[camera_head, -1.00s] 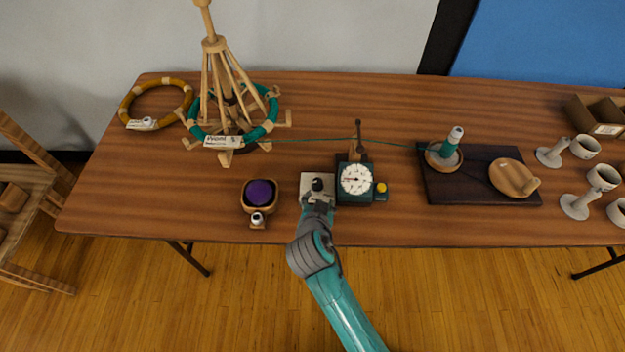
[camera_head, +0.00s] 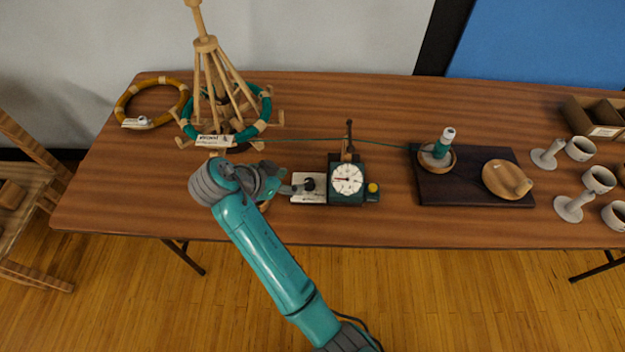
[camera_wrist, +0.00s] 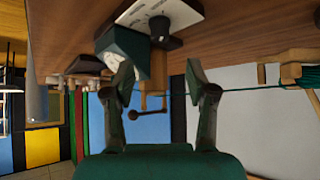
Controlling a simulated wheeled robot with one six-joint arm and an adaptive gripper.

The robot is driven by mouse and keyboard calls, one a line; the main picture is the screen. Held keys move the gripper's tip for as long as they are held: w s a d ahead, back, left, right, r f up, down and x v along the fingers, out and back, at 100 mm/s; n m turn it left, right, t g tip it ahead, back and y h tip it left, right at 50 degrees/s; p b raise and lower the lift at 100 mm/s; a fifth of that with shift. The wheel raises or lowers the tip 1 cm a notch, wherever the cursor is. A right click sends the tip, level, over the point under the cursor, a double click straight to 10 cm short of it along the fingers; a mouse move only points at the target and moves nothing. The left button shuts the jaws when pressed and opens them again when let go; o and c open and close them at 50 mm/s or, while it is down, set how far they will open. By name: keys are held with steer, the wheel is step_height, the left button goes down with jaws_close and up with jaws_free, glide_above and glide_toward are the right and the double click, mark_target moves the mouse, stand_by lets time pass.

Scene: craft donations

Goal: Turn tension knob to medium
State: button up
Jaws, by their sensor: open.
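The tension knob is a small black knob (camera_head: 309,184) on a white plate (camera_head: 301,197) beside the dial gauge's dark green box (camera_head: 335,198). My gripper (camera_head: 286,189) is just left of the knob, low over the table, pointing right. The marks on the plate are too small to read.
The gauge box has a white dial (camera_head: 346,179) and a yellow button (camera_head: 373,188). A green thread (camera_head: 320,140) runs from the wooden yarn swift (camera_head: 208,85) past the box to a spool (camera_head: 440,148).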

mark_target(308, 181)
steer(key=x, duration=1)
jaws_close()
